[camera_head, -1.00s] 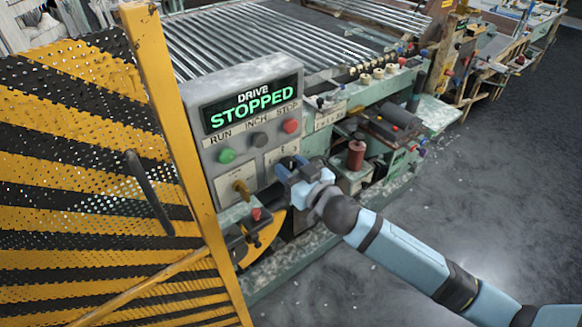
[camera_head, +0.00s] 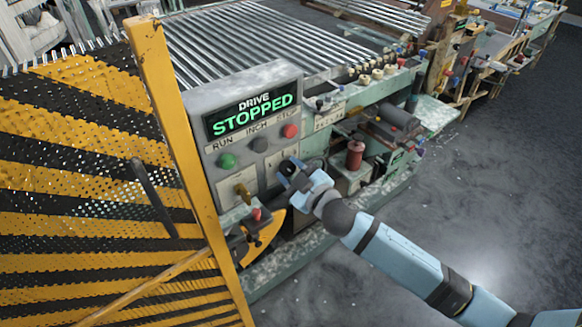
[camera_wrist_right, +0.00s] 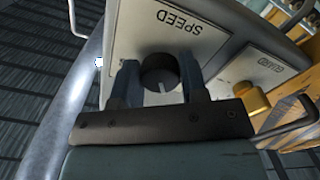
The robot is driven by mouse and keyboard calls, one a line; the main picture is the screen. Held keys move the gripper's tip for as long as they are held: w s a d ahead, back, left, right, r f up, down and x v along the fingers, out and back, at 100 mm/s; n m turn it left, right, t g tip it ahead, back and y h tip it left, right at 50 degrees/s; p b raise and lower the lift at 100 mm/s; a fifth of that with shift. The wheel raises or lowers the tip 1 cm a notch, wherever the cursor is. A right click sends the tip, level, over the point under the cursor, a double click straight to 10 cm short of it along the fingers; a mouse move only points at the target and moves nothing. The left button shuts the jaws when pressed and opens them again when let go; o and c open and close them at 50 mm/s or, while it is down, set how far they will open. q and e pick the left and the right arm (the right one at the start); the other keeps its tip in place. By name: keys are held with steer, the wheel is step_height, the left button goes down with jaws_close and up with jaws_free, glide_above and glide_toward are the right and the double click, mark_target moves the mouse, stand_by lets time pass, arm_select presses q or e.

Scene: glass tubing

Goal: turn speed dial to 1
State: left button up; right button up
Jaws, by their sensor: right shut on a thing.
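The speed dial (camera_wrist_right: 159,74) is a round black knob with a pale pointer line, on a plate marked SPEED (camera_wrist_right: 190,28) that appears upside down in the right wrist view. My right gripper (camera_wrist_right: 160,84) has one finger on each side of the dial and is shut on it. In the head view my right gripper (camera_head: 291,172) is at the lower right of the grey control panel (camera_head: 206,104) and mostly hides the dial. The display (camera_head: 251,109) reads DRIVE STOPPED. The scale numbers around the dial cannot be read. My left gripper is not in view.
Green RUN (camera_head: 227,160), grey INCH (camera_head: 259,144) and red STOP (camera_head: 290,131) buttons are above the dial. A brass key switch (camera_head: 243,191) is at the lower left. A yellow-black mesh guard (camera_head: 90,170) stands at the left. Open floor lies right.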

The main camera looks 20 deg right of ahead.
steer(key=n+p, duration=0.1)
steer(key=n, duration=0.2)
steer(key=shift+r, duration=0.15)
steer(key=shift+n+p, duration=0.3)
steer(key=shift+n, duration=1.1)
steer(key=o, duration=0.9)
steer(key=shift+b+v, duration=1.35)
steer(key=shift+v, duration=5.55)
